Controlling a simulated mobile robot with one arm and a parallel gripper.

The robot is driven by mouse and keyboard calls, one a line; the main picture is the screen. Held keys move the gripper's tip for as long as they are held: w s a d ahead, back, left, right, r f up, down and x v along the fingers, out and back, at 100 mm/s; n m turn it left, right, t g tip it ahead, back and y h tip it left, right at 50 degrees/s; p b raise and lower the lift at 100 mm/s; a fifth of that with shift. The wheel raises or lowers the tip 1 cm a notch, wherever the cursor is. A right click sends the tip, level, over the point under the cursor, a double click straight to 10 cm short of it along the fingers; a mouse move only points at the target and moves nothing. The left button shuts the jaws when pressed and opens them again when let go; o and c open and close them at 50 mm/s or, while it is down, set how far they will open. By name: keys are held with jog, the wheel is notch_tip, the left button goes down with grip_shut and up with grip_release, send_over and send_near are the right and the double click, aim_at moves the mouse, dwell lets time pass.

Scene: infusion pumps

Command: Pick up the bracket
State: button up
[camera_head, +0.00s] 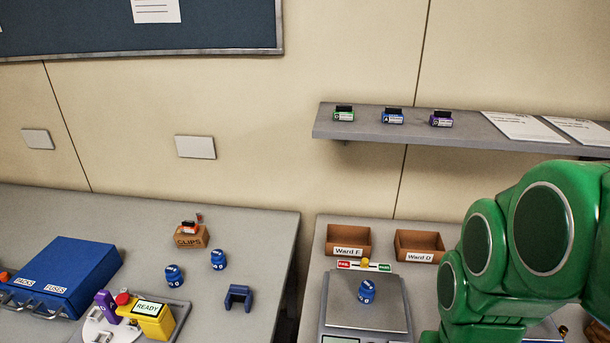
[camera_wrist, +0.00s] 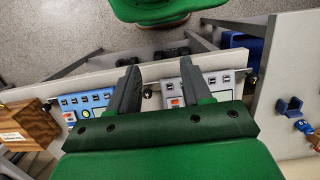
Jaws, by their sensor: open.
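The bracket, a dark blue U-shaped piece (camera_head: 238,297), stands on the left table near its right edge in the head view. It also shows at the right side of the wrist view (camera_wrist: 289,106). My gripper (camera_wrist: 159,67) is open, with its two dark fingers apart and nothing held between them. The bracket lies well to the right of the fingers in the wrist view, clear of them. In the head view my green arm fills the right side, and the gripper itself does not show there.
Two blue round pieces (camera_head: 218,259) and a clips box (camera_head: 191,237) stand behind and left of the bracket. A yellow READY device (camera_head: 151,316) and a blue case (camera_head: 65,273) lie further left. A scale (camera_head: 385,302) stands on the right table, across a gap.

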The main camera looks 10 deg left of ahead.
jog(key=w+a+f+m+g+y, duration=0.1)
jog(key=w+a+f+y, duration=0.2)
jog(key=a, duration=0.4)
jog(key=w+a+m+y, duration=0.1)
jog(key=w+a+y, duration=0.1)
jog(key=w+a, duration=0.45)
jog(key=m+y, duration=0.7)
jog(key=m, duration=0.3)
send_near(245, 287)
jog(key=s+r, duration=0.4)
jog(key=s, duration=0.4)
jog(key=w+f+m+t, duration=0.1)
jog(key=w+f+m, duration=0.1)
jog(key=w+a+f+m+y, duration=0.1)
jog(key=w+f+m, duration=0.1)
jog(key=w+f+m+t, duration=0.1)
jog(key=w+f, duration=0.1)
jog(key=shift+a+m+t+y, duration=0.3)
jog(key=shift+m, duration=0.1)
jog(key=shift+x, duration=3.85)
grip_shut()
